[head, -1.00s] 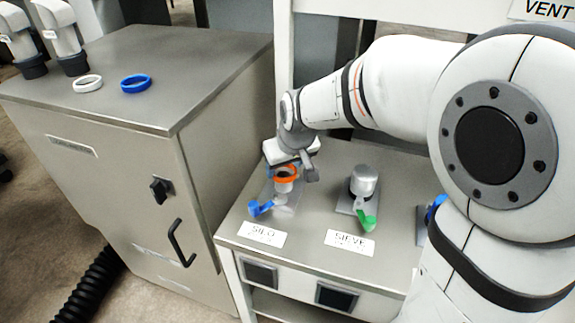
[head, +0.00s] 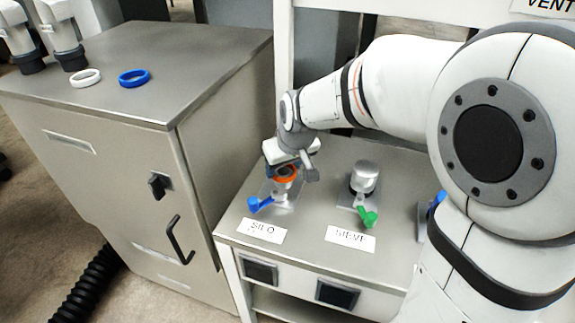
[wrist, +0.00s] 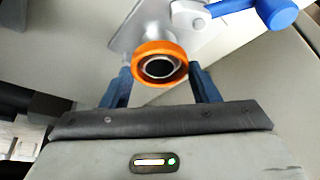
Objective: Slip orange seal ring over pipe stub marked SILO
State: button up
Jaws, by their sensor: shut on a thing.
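The orange seal ring (head: 285,180) is at the mouth of the metal pipe stub (head: 280,193) behind the SILO label (head: 262,230). My gripper (head: 291,166) is shut on the ring, with its fingers at the ring's sides. In the wrist view, the ring (wrist: 161,47) lies between the blue-grey fingers of my gripper (wrist: 161,75). The stub's dark round opening shows inside the ring, and the ring looks around the stub's end. How far down it sits cannot be told. The stub has a blue lever (head: 259,204).
The SIEVE stub (head: 364,178), capped and with a green lever (head: 367,217), stands close on the right. Another blue lever is partly hidden by my arm. A white ring (head: 85,77) and a blue ring (head: 134,77) lie on the cabinet (head: 200,70) at left.

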jog(key=o, duration=1)
jog(key=shift+o, duration=0.2)
jog(key=shift+r, duration=0.35)
jog(key=p+v, duration=0.1)
jog(key=v, duration=0.6)
jog(key=shift+s+d+r, duration=0.1)
